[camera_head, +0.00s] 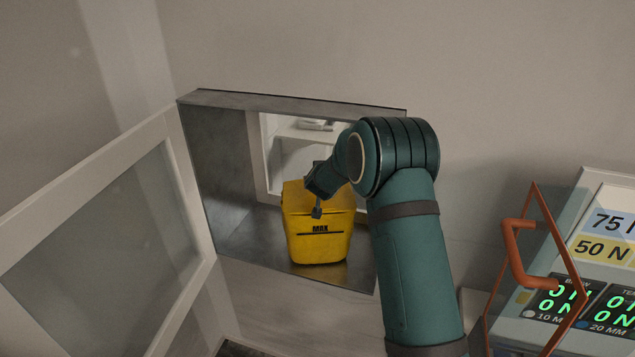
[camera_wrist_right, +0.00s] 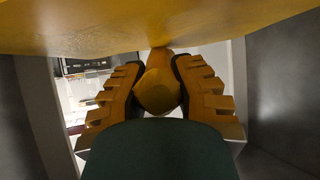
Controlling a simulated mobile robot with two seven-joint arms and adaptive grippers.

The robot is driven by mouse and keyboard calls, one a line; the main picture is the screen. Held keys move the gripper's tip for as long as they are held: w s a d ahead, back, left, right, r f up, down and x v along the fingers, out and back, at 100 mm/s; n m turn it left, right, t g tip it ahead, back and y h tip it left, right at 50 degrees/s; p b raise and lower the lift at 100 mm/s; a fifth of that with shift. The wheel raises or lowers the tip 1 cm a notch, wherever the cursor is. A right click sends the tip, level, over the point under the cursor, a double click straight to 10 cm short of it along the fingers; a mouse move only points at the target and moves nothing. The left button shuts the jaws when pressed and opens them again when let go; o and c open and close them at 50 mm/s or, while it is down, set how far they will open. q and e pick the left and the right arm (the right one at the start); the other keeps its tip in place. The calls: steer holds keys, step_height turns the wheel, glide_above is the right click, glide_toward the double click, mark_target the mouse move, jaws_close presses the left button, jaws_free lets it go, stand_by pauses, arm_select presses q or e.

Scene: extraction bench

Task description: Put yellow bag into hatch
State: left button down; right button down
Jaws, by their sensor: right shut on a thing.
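The yellow bag (camera_head: 319,243), a boxy yellow body marked MAX, is upright inside the open hatch (camera_head: 225,150), near its front edge. Its bottom is at or just above the metal hatch floor; I cannot tell if it touches. My right gripper (camera_head: 317,203) reaches in from the right and is at the bag's top. In the right wrist view the two ridged fingers (camera_wrist_right: 158,68) are closed around a rounded yellow part (camera_wrist_right: 157,92) of the bag, with a broad yellow surface (camera_wrist_right: 150,27) beyond. My left gripper is not in view.
The hatch's framed glass door (camera_head: 110,235) stands open at the left. Through the hatch's back opening a white shelf (camera_head: 300,134) shows. At the right is a panel with green digits (camera_head: 560,300) behind a clear cover with an orange handle (camera_head: 515,255).

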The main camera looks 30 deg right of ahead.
steer(key=shift+f+b, duration=0.35)
steer(key=shift+f, duration=0.05)
stand_by(0.8)
